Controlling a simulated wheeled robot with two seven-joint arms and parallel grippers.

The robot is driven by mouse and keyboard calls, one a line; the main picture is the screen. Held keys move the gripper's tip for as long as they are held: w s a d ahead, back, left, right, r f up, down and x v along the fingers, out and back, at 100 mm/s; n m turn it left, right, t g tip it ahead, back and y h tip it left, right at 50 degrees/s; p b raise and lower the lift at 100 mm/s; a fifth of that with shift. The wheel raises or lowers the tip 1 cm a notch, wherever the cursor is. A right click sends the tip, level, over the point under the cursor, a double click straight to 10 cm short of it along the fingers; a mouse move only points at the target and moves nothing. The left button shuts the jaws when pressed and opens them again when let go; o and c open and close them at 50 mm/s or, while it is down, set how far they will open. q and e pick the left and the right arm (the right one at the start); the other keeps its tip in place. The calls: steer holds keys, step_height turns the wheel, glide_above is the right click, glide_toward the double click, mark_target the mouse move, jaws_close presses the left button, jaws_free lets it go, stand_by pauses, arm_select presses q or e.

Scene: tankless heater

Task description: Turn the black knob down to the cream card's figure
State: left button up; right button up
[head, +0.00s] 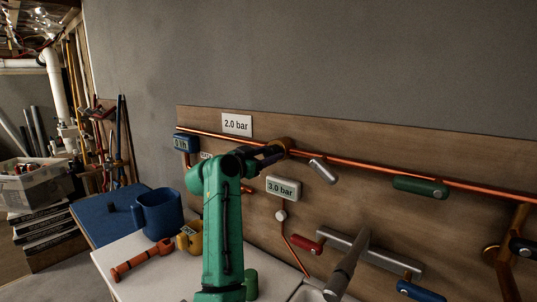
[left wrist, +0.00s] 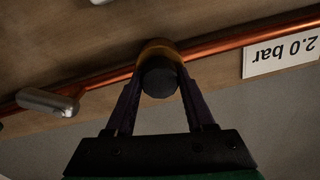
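The black knob (left wrist: 158,82) sits on a brass valve body (left wrist: 160,51) on the copper pipe, in the middle of the left wrist view. My left gripper (left wrist: 159,84) has one finger on each side of it. I cannot tell whether the fingers touch it. In the head view my green left arm reaches up to the pipe, and my left gripper (head: 275,151) mostly hides the knob. A pale card (head: 236,125) above the pipe reads "2.0 bar". It also shows upside down in the left wrist view (left wrist: 283,50). A pale display (head: 283,188) below reads "3.0 bar". My right gripper is not in view.
A blue mug (head: 159,213), an orange tool (head: 144,260) and a yellow item stand at lower left. A grey bar (head: 346,266) rises at lower right.

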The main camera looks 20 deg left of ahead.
arm_select(q)
jaws_close()
steer(key=shift+n, duration=0.4)
steer(key=n+p, duration=0.1)
steer(key=n, duration=0.5)
steer(key=shift+p, duration=0.4)
steer(key=shift+n+p, duration=0.65)
steer(key=shift+n, duration=0.85)
